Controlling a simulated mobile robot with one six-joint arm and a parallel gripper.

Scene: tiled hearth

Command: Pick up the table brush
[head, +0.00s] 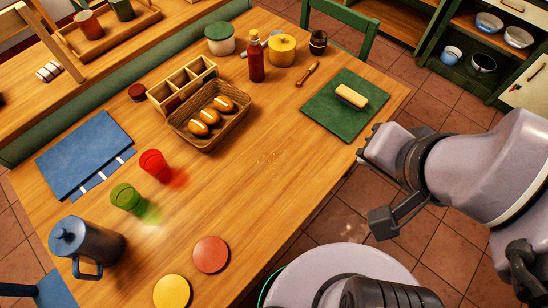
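A pale, oblong wooden piece with rounded ends (351,96), which looks like the table brush, lies on the dark green mat (330,118) at the table's right side. Bristles cannot be made out. My gripper (366,151) is at the table's right edge, below and slightly right of the mat in the picture, apart from the brush. Its fingers are small and mostly hidden by its own housing, so I cannot tell whether it is open. Nothing shows held in it.
A slim brown wooden utensil (307,73) lies left of the mat. A red bottle (256,60), yellow pot (282,49) and dark cup (318,42) stand behind. A bread basket (190,137) is further left. A green chair (345,18) stands beyond.

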